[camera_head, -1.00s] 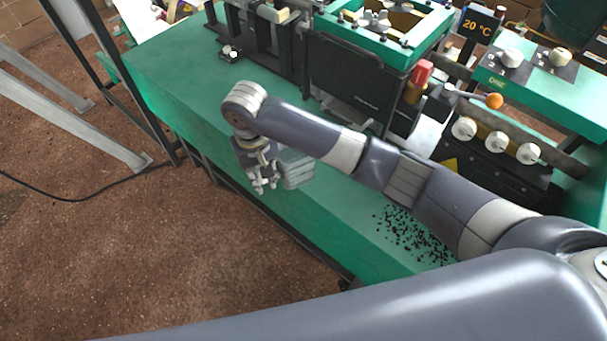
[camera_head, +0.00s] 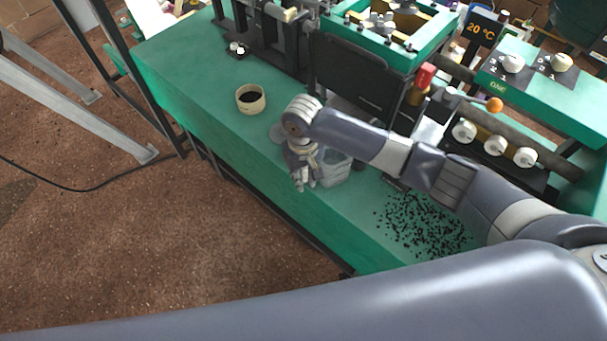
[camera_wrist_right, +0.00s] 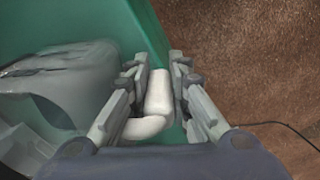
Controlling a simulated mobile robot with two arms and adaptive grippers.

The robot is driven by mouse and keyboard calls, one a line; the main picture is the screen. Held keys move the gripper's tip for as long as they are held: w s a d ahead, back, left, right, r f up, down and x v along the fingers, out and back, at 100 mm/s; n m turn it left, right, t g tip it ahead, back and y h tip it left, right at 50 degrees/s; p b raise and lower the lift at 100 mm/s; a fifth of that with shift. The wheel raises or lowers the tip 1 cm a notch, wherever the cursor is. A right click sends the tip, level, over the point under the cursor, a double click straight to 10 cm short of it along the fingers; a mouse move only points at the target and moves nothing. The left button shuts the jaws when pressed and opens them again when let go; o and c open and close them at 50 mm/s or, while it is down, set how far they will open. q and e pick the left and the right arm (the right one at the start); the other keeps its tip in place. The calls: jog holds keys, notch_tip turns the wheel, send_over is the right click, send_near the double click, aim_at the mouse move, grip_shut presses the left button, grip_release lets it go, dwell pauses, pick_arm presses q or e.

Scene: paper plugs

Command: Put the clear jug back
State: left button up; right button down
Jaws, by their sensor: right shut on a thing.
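The clear jug (camera_head: 337,168) is a grey, see-through vessel beside my right gripper (camera_head: 304,184), over the front part of the green bench (camera_head: 185,75). In the right wrist view the jug body (camera_wrist_right: 65,90) fills the left side, and its pale handle (camera_wrist_right: 158,95) sits between the fingers of my right gripper (camera_wrist_right: 172,80). The gripper is shut on that handle. I cannot tell whether the jug touches the bench. My arm partly covers the jug in the head view. My left gripper is out of view.
A pale round cup (camera_head: 250,99) with dark contents stands on the bench left of my wrist. Dark granules (camera_head: 420,225) lie scattered at the right. A black machine panel (camera_head: 355,75) and a red-capped part (camera_head: 425,76) stand behind. The bench's left end is clear.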

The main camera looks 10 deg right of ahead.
jog(key=shift+f, duration=0.1)
jog(key=c, duration=1.5)
grip_release()
notch_tip(320, 180, up, 12)
jog(key=shift+r+b, duration=0.15)
jog(key=shift+b, duration=0.25)
